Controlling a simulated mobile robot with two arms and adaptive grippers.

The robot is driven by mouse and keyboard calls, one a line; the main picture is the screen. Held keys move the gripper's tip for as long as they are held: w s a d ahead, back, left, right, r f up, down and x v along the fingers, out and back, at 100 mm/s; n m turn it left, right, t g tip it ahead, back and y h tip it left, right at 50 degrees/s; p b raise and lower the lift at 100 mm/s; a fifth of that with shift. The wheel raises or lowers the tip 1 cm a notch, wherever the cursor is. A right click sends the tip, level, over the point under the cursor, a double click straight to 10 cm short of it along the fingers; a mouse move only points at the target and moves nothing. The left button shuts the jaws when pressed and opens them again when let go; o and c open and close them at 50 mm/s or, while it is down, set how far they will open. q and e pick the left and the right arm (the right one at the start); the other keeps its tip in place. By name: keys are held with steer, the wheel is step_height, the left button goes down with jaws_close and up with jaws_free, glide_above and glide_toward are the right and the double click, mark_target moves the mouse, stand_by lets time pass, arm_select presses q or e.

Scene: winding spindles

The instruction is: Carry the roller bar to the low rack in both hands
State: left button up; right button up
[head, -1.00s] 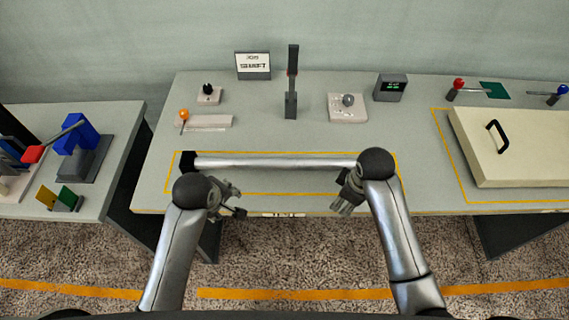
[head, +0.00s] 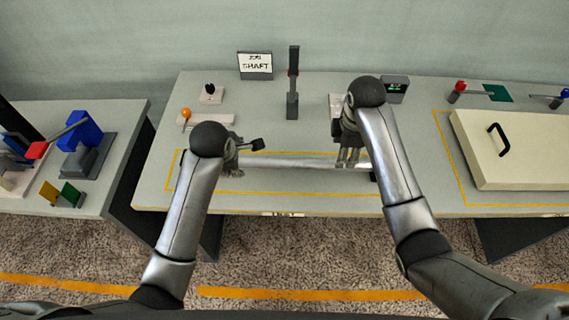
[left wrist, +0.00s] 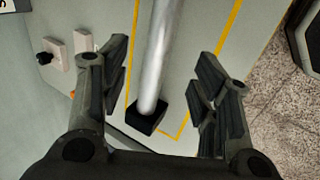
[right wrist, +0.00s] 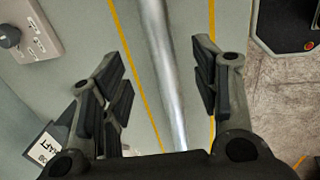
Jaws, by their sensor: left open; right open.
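The roller bar (head: 290,161) is a silver shaft with black end blocks. It lies left to right on the table inside a yellow outline. My left gripper (head: 243,160) is open over the bar's left part. In the left wrist view the bar (left wrist: 156,55) runs between the open fingers, with its black end block (left wrist: 148,118) near them. My right gripper (head: 348,155) is open over the bar's right part. In the right wrist view the bar (right wrist: 163,60) passes between the open fingers. I cannot make out the low rack in these views.
Behind the bar stand an upright dark lever (head: 292,85), a sign (head: 255,65) and an orange-knobbed lever (head: 186,116). A cream panel with a black handle (head: 520,150) lies at the right. A side table (head: 105,115) with a blue device (head: 84,132) stands at the left.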

mark_target(240, 161)
arm_select(q)
steer(key=x, duration=1)
arm_select(e)
steer(key=f, duration=0.3)
steer(key=w+f, duration=0.1)
steer(key=f, duration=0.5)
steer(key=shift+w+f, duration=0.25)
steer(key=shift+f, duration=0.05)
arm_select(q)
steer(key=shift+r, duration=0.1)
steer(key=shift+c, duration=0.4)
arm_select(e)
steer(key=shift+c, duration=0.4)
arm_select(q)
jaws_close()
arm_select(e)
jaws_close()
arm_select(q)
steer(key=shift+w+r, duration=0.1)
steer(key=shift+r, duration=0.05)
arm_select(e)
steer(key=shift+w+r, duration=0.15)
